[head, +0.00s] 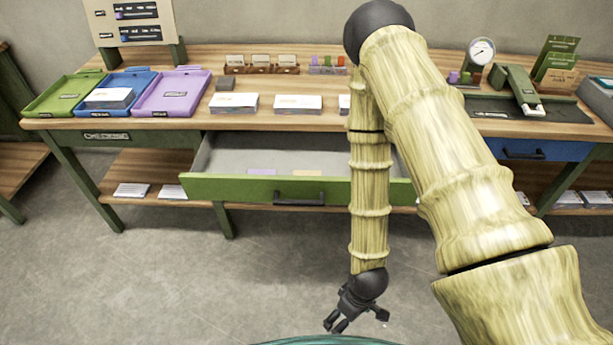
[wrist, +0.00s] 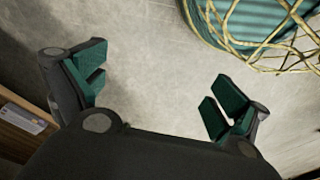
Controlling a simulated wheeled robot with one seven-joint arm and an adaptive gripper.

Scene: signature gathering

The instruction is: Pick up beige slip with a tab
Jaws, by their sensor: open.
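A beige slip (head: 307,173) shows inside the open green-fronted drawer (head: 240,189), near its front panel. Only its upper part shows above the panel, and I cannot make out a tab. A lilac slip (head: 262,172) lies to its left in the same drawer. My gripper (head: 357,318) hangs in front of the desk and below the drawer, well apart from the slips. It is open and empty; the wrist view shows its green-padded fingers (wrist: 160,88) spread over the floor. The slips do not show in the wrist view.
The wooden desk (head: 330,116) carries green, blue (head: 110,112) and purple trays at the left, paper stacks in the middle and a dial gauge (head: 480,52) at the right. A blue drawer (head: 540,151) is shut. The drawer's handle (head: 299,199) sticks out. The floor in front is clear.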

